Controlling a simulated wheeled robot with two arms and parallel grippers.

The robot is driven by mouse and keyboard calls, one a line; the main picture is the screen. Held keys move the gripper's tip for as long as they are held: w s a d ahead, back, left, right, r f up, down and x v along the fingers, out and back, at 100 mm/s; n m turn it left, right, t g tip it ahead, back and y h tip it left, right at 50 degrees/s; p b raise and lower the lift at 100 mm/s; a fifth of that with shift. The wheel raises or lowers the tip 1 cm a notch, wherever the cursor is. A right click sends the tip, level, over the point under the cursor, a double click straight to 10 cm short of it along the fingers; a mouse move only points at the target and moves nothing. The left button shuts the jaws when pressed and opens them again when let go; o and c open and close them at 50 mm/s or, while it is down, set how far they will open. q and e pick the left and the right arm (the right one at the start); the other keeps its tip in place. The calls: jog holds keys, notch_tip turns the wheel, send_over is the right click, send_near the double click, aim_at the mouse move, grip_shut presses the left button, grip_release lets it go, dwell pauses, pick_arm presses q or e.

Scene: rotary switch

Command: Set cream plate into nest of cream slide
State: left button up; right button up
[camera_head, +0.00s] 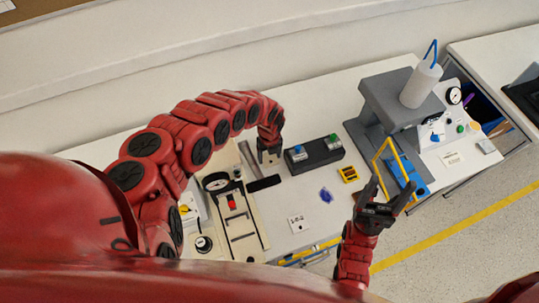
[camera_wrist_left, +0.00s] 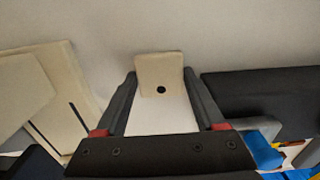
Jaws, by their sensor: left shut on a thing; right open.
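My left gripper (camera_head: 269,157) is shut on the cream plate (camera_wrist_left: 161,68), a small squarish plate with a dark hole. In the left wrist view the plate sits between the fingertips; in the head view I cannot make it out. The cream slide (camera_head: 243,245) appears to be the long pale fixture with slots and a red part, left of and below my left gripper. Cream boards (camera_wrist_left: 55,118) show at the left of the wrist view; I cannot tell which part holds the nest. My right gripper (camera_head: 392,190) is open and empty, near the table's front edge.
A black box with blue and green knobs (camera_head: 314,154) stands just right of my left gripper. A grey press (camera_head: 385,98) stands at the right. A black bar (camera_head: 263,184) lies beside the slide.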

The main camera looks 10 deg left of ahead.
pick_arm(q)
jog(key=o, duration=1.5)
jog(key=shift+f, duration=0.1)
jog(key=shift+p, duration=0.3)
jog(key=r+p, duration=0.4)
jog(key=r, duration=0.1)
jog(key=r+p, duration=0.1)
jog(key=r, duration=0.2)
jog(key=shift+w+a+r+p, duration=0.1)
jog(key=shift+w+a+p, duration=0.05)
jog(key=shift+w+p, duration=0.25)
notch_tip(320, 180, up, 8)
send_over(269, 157)
jog(key=shift+r, duration=0.6)
